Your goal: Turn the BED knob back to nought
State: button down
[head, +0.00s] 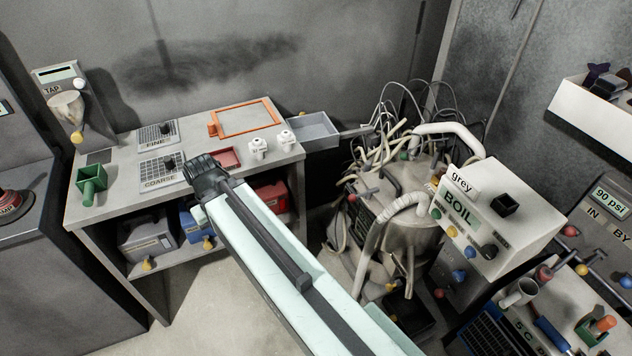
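No label reading BED is legible in the head view, so I cannot tell which knob is the BED knob. The white BOIL box (500,212) at the right has several small coloured knobs on its front, including a dark one (489,251) at its lower right. My arm reaches from the bottom centre up to the left. My gripper (205,178) is the dark end of it, over the right part of the grey bench, beside the COARSE plate (160,172). Its fingers cannot be made out, so whether it is open or shut is hidden.
The grey bench (120,150) carries a green scoop (91,181), an orange frame (244,118) and two white pots. A tangle of hoses and a round vessel (408,235) stand right of my arm. Pipes with a 90 psi gauge (611,199) are at the far right. Bare floor (215,310) shows lower left.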

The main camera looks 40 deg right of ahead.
aim_at(458, 275)
jog(key=z, duration=1.55)
